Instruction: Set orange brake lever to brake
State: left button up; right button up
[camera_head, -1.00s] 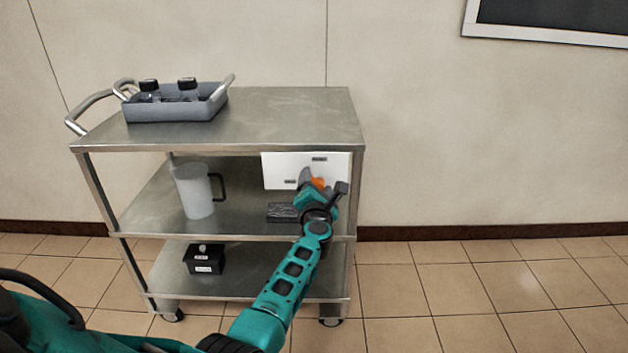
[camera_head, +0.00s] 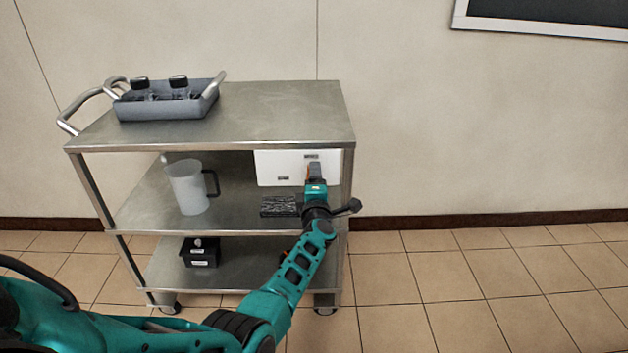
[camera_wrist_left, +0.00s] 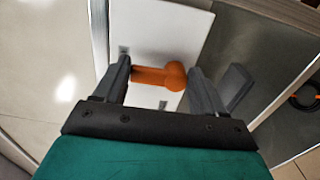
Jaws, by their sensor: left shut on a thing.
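The orange brake lever (camera_wrist_left: 160,76) sits on a white panel (camera_head: 275,168) at the right end of the cart's middle shelf. In the left wrist view it lies crosswise between the two dark fingers, its rounded end by the right finger. My left gripper (camera_head: 315,173) is shut on it, in front of the panel. In the head view the fingers hide most of the lever, and only a bit of orange shows. The panel has two small dark labels (camera_head: 311,156), too small to read. My right gripper is not in view.
The steel cart (camera_head: 260,115) stands against the wall. A grey tray (camera_head: 165,108) with black-capped bottles is on top. A translucent jug (camera_head: 190,188) and a dark block (camera_head: 279,206) are on the middle shelf, a black box (camera_head: 201,253) below. The floor at right is clear.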

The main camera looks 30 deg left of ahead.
pick_arm(q)
jog(key=shift+m, duration=0.3)
jog(key=o, duration=0.8)
jog(key=shift+o, duration=1.2)
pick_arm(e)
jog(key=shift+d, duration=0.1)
